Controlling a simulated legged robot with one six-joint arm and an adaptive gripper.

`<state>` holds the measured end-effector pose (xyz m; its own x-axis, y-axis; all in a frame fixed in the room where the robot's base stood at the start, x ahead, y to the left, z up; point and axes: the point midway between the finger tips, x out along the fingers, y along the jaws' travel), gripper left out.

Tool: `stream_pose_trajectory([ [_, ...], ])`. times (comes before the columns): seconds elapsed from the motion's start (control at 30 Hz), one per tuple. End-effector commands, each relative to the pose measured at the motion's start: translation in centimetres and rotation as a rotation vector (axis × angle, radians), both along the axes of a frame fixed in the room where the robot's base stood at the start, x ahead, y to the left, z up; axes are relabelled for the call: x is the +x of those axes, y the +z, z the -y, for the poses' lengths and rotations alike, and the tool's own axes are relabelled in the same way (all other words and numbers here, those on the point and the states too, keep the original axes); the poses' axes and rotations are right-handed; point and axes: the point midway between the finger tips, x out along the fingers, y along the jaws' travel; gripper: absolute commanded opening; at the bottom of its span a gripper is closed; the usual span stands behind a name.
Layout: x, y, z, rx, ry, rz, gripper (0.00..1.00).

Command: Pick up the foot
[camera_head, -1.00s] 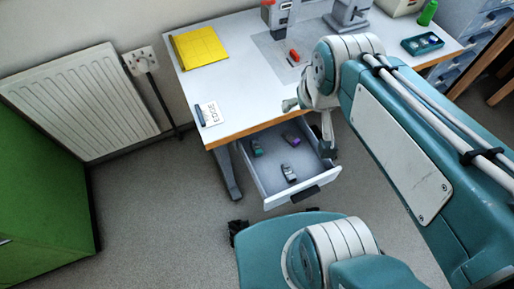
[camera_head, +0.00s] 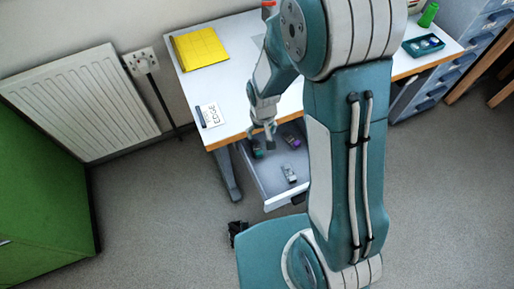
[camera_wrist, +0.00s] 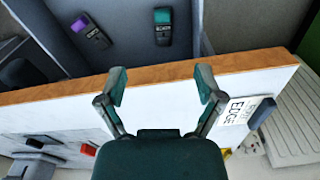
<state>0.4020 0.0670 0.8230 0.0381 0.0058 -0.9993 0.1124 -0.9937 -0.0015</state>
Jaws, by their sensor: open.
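An open drawer (camera_head: 266,190) under the desk holds small dark-grey pieces. One has a teal patch (camera_head: 257,153), one a purple patch (camera_head: 292,142), and one is pale grey (camera_head: 289,174). I cannot tell by sight which is the foot. My gripper (camera_head: 262,131) is open and empty, above the desk's front edge near the drawer. In the wrist view, my gripper (camera_wrist: 162,84) has its fingers spread over the desk edge. The teal piece (camera_wrist: 162,26) lies beyond the fingers, roughly in line with the gap; the purple piece (camera_wrist: 89,31) lies to its left.
The white desk (camera_head: 232,92) has a wooden front edge. On it are a yellow mat (camera_head: 200,48), an EDGE card (camera_head: 211,115) with a dark block, and a teal tray (camera_head: 423,45). A radiator (camera_head: 85,103) stands left. My arm hides the desk's middle and the drawer's right side.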

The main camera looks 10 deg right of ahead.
Motion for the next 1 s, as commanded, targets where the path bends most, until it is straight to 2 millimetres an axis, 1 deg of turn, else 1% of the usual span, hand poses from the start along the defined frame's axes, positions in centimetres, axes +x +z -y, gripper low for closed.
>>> stream_pose_trajectory([
  [0.03, -0.1, -1.4, -0.2, -0.003, 0.004, -0.018, 0.86],
  [0.1, -0.2, -2.7, -0.4, -0.006, 0.007, -0.032, 0.86],
  [0.33, -0.4, -4.8, -0.5, -0.007, 0.009, -0.043, 0.86],
  [0.5, -0.3, -7.5, -0.5, -0.007, 0.009, -0.044, 0.86],
  [0.6, -0.3, -8.6, -0.5, -0.007, 0.009, -0.042, 0.86],
  [0.77, -0.2, -9.5, -0.5, -0.007, 0.009, -0.039, 0.86],
  [0.87, -0.1, -10.4, -0.5, -0.007, 0.009, -0.042, 0.86],
  [1.0, 0.4, -12.5, -0.5, -0.007, 0.009, -0.043, 0.86],
])
